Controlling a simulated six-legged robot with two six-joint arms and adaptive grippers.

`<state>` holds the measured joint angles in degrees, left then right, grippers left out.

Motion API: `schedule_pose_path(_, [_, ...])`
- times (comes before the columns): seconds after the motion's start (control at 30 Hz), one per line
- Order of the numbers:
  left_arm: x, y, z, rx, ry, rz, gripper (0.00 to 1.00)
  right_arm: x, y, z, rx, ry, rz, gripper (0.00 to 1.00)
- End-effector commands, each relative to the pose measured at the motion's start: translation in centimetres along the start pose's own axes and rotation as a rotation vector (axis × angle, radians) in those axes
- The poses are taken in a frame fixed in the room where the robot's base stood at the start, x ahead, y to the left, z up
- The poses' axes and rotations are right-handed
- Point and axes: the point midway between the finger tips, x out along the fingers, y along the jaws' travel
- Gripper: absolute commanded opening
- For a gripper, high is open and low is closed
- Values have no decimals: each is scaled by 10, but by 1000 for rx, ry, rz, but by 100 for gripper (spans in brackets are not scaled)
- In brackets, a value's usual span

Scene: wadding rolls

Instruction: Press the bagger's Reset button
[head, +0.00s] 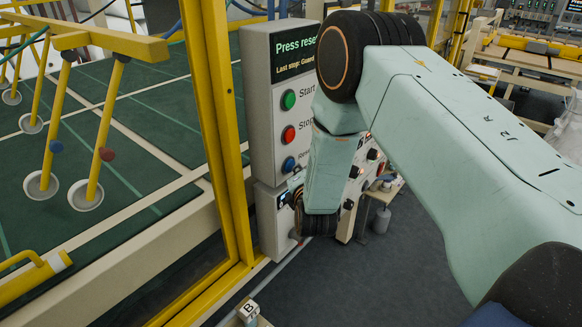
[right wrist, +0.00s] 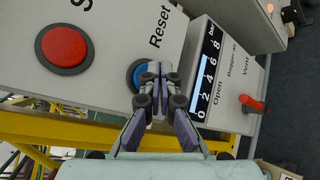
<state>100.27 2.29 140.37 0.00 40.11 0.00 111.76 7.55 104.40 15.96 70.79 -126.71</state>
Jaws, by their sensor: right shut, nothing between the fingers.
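The bagger's control panel (head: 262,150) is a grey box with a dark display reading "Press reset" and "Last stop: Guard". Below it are a green Start button (head: 289,99), a red Stop button (head: 290,134) and the blue Reset button (head: 288,164). In the right wrist view the blue Reset button (right wrist: 136,74) is partly hidden behind the fingertips of my right gripper (right wrist: 155,72), which is shut and empty. The tips overlap the button; I cannot tell whether they touch it. In the head view my right gripper (head: 294,184) is small and beside the panel. My left gripper is out of view.
A lower box with a "Bagger air" gauge (right wrist: 206,75) and a red Vent lever (right wrist: 252,104) adjoins the panel. A yellow guard post (head: 218,130) stands left of the panel, with a green bed (head: 130,120) beyond. Dark floor (head: 350,280) lies open in front.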

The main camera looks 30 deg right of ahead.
Motion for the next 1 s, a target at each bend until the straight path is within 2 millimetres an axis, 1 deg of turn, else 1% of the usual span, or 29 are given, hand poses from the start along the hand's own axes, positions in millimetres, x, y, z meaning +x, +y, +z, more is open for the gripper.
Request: schedule_pose_path(1.0, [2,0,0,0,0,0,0,6,4,-5,0,0,0,0])
